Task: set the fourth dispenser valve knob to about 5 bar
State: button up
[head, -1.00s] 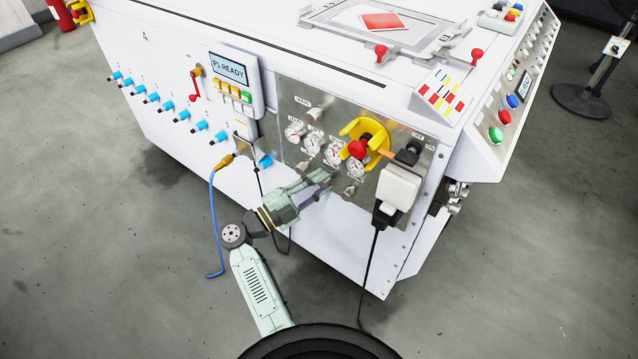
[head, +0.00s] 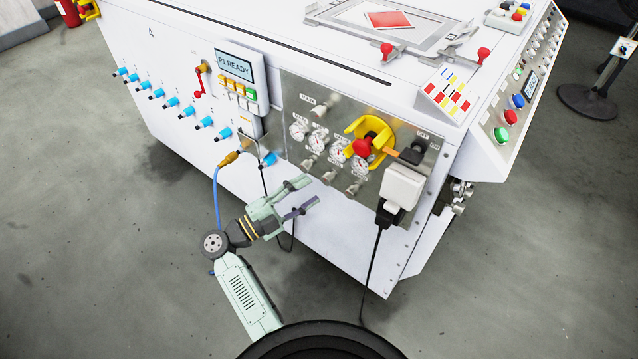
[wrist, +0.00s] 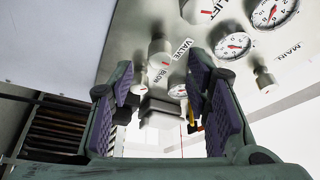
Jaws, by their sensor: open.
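The steel panel (head: 290,100) on the white machine carries a row of small gauges (head: 318,140) with silver knobs (head: 353,187) below them. Their labels are too small to tell which knob is the fourth dispenser valve. In the wrist view a silver knob (wrist: 159,52) stands beyond my fingers, by a "VALVE" label. Another knob (wrist: 263,77) sits right of my fingers, near a gauge (wrist: 234,46) with a red needle. My gripper (head: 309,192) is open and empty, apart from the panel and below left of the knobs. Its fingers also frame the wrist view (wrist: 160,72).
A yellow guard with a red knob (head: 363,146) juts out right of the gauges. A white plug box (head: 402,187) with a hanging black cable is at the panel's right. A blue hose (head: 217,195) hangs at the left.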

jog(key=v, duration=0.6)
jog(key=shift+a, duration=0.2)
jog(key=shift+s, duration=0.15)
